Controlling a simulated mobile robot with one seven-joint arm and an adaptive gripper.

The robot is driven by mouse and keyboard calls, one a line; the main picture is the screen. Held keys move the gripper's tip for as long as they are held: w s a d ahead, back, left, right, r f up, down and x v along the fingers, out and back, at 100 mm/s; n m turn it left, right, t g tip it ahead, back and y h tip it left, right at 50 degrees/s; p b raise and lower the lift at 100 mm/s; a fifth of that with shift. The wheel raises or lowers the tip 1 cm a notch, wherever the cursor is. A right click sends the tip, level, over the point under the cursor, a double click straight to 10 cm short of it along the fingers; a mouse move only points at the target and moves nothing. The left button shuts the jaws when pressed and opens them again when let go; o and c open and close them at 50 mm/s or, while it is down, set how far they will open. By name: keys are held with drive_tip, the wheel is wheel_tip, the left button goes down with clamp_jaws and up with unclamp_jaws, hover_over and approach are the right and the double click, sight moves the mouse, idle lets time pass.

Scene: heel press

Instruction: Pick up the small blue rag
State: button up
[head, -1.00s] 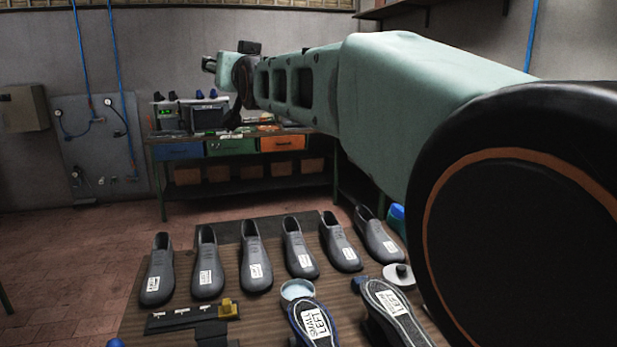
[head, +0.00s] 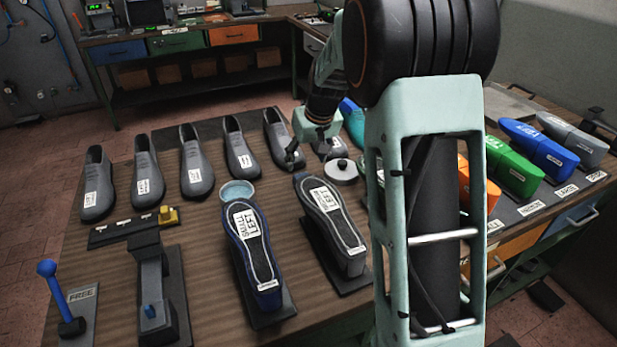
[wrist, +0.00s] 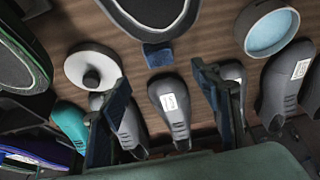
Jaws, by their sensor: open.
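The small blue rag (wrist: 158,55) lies on the wooden bench top in the wrist view, just by the rounded end of a dark shoe form. My gripper (wrist: 160,75) is open and empty. In the wrist view its two dark fingers stand wide apart, one either side of the rag's line, with the rag a little past the fingertips. In the head view my gripper (head: 293,156) points down over the bench, near the row of grey shoe lasts. The exact height above the bench is unclear.
A white disc with a knob (wrist: 91,68) and a round dish of light blue (wrist: 271,30) flank the rag. Grey lasts (head: 236,150) stand in a row. Soles marked LEFT (head: 248,235) and a blue-knobbed lever (head: 58,290) are nearer.

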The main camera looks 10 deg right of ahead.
drive_tip(key=x, duration=0.4)
drive_tip(key=shift+a, duration=0.1)
drive_tip(key=shift+p+x, duration=0.65)
drive_tip(key=shift+x, duration=2.6)
drive_tip(key=shift+w, duration=0.15)
drive_tip(key=c, duration=1.1)
wheel_tip(320, 180, up, 10)
drive_tip(key=shift+r+b, duration=0.1)
drive_tip(key=shift+b, duration=0.3)
drive_tip(key=shift+c, duration=0.3)
drive_tip(key=o, duration=0.6)
drive_tip(key=shift+c, duration=0.2)
drive_tip(key=c, duration=0.5)
drive_tip(key=shift+a, duration=0.1)
drive_tip(key=shift+c, duration=0.2)
